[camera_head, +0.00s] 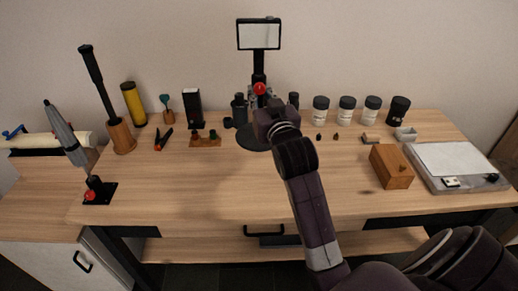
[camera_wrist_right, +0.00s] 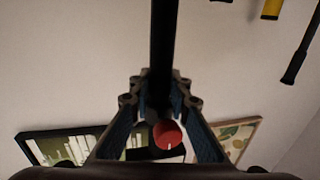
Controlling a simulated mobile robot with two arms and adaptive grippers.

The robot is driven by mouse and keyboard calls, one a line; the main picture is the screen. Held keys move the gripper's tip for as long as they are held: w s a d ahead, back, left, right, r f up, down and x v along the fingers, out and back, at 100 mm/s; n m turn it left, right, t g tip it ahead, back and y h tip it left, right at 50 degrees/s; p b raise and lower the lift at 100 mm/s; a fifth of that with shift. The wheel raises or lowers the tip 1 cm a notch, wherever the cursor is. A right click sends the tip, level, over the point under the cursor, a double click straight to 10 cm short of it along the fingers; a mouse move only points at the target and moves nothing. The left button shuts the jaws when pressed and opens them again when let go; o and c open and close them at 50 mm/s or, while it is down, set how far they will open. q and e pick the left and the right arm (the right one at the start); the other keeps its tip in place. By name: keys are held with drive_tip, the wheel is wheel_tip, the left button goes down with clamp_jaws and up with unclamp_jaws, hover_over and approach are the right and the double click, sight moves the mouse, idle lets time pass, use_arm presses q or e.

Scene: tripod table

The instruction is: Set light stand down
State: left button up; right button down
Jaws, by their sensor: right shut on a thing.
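The light stand has a bright white panel (camera_head: 259,35) on a black pole, a red knob (camera_head: 260,89) and a round dark base (camera_head: 252,137). It stands upright at the back middle of the table (camera_head: 230,180). I cannot tell whether its base touches the tabletop or hangs just above it. My right gripper (camera_head: 261,99) is shut on the pole near the red knob and hides part of the stand's lower half. In the right wrist view my gripper's fingers (camera_wrist_right: 160,95) flank the black pole (camera_wrist_right: 162,45), with the red knob (camera_wrist_right: 167,135) between them. My left gripper is out of view.
Dark cylinders (camera_head: 239,108) stand close beside the stand. A wooden holder (camera_head: 205,139) and black box (camera_head: 192,108) are to its left; several white-labelled jars (camera_head: 347,108) are to its right. A wooden box (camera_head: 391,167) and grey tray (camera_head: 450,185) lie farther right. The front left-middle is clear.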

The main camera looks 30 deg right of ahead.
wheel_tip(320, 180, down, 11)
drive_tip(key=shift+r+b, duration=0.15)
drive_tip(key=shift+b, duration=0.25)
wheel_tip(320, 180, down, 4)
drive_tip(key=shift+f, duration=0.15)
drive_tip(key=shift+f, duration=0.1)
drive_tip(key=c, duration=2.1)
unclamp_jaws()
drive_tip(key=shift+f, duration=0.15)
drive_tip(key=shift+o, duration=1.4)
drive_tip(key=shift+s, duration=0.1)
